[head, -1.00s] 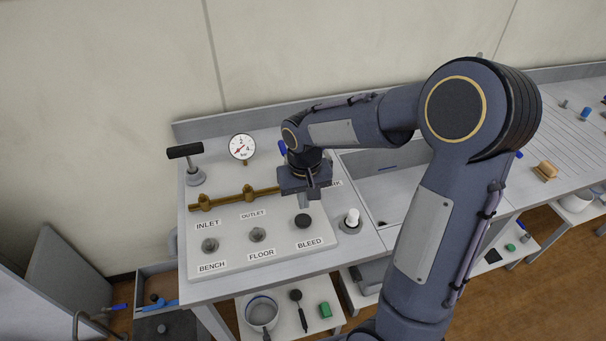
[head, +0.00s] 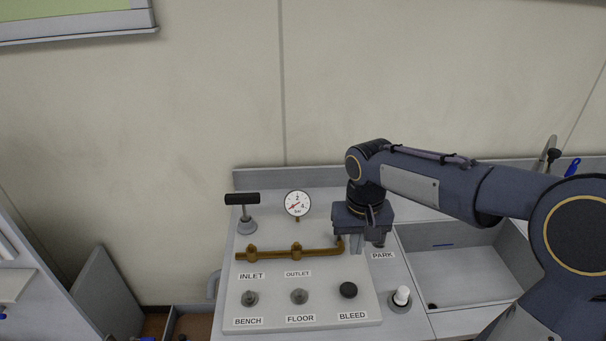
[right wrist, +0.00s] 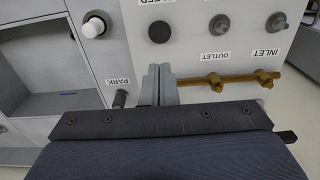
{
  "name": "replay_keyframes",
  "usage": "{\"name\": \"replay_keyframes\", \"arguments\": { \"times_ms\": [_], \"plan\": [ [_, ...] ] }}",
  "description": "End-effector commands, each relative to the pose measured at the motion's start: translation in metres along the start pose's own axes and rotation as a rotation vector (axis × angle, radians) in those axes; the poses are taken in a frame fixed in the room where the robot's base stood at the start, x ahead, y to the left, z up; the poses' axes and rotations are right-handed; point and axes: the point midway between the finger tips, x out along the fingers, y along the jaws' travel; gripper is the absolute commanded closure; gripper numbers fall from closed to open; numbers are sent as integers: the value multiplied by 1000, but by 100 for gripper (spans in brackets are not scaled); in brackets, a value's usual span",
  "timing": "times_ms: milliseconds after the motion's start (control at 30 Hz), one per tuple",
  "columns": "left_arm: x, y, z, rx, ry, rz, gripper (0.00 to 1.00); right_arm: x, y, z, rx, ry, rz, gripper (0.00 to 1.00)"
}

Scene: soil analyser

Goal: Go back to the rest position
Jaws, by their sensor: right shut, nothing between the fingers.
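My right gripper (head: 357,243) is shut and empty. It points down over the right part of the white panel (head: 310,262), between the brass pipe's right end and the PARK label. In the right wrist view its two fingers (right wrist: 159,84) lie together, close to the brass pipe (right wrist: 225,80). Whether they touch the panel I cannot tell. My left gripper is not in view.
The panel carries a gauge (head: 297,204), a black T-handle (head: 242,199), and BENCH, FLOOR and BLEED knobs, BLEED (head: 348,290) being black. A white-topped knob (head: 401,297) stands right of the panel. A sink (head: 455,265) lies further right. The wall rises behind.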

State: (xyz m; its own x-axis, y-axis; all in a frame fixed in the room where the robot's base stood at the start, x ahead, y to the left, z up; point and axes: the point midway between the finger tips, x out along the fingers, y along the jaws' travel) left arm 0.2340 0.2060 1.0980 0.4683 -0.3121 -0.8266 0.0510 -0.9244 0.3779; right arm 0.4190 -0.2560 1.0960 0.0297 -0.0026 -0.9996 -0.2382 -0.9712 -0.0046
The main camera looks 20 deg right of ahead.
Motion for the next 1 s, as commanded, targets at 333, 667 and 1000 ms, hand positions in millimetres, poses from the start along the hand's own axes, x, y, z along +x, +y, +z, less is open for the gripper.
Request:
{"name": "replay_keyframes", "arguments": {
  "times_ms": [333, 667, 1000],
  "plan": [
    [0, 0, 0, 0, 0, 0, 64, -22, 12, 62, -23, 93, -157, 100],
    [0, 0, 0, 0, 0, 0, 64, -17, 3, 170, -74, 326, -378, 100],
    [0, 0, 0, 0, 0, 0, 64, -7, -5, 192, -84, 396, -419, 100]
  ]
}}
